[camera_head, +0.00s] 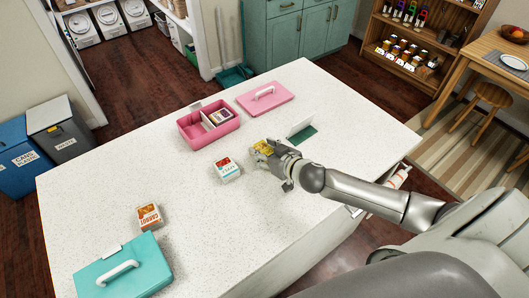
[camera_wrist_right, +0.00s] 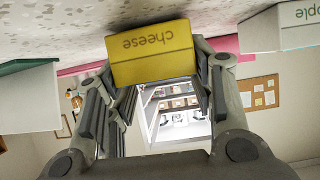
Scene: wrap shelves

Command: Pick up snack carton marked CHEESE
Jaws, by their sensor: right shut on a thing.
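The yellow snack carton marked CHEESE (camera_wrist_right: 152,54) is between the fingers of my right gripper (camera_wrist_right: 155,85) in the right wrist view, with its lettering upside down. In the head view the yellow carton (camera_head: 262,146) shows at the tip of my right gripper (camera_head: 270,153), partly covered by it. My right gripper is shut on the carton, low over the white counter (camera_head: 110,190). I cannot tell whether the carton touches the counter. My left gripper is not in view.
A red-topped white carton (camera_head: 227,169) stands just left of my right gripper. An orange carton (camera_head: 149,216) is farther left. A pink open box (camera_head: 209,127) holds a carton; its lid (camera_head: 265,97) lies beside it. A teal box (camera_head: 124,268) is front left. A green-white item (camera_head: 302,131) is close right.

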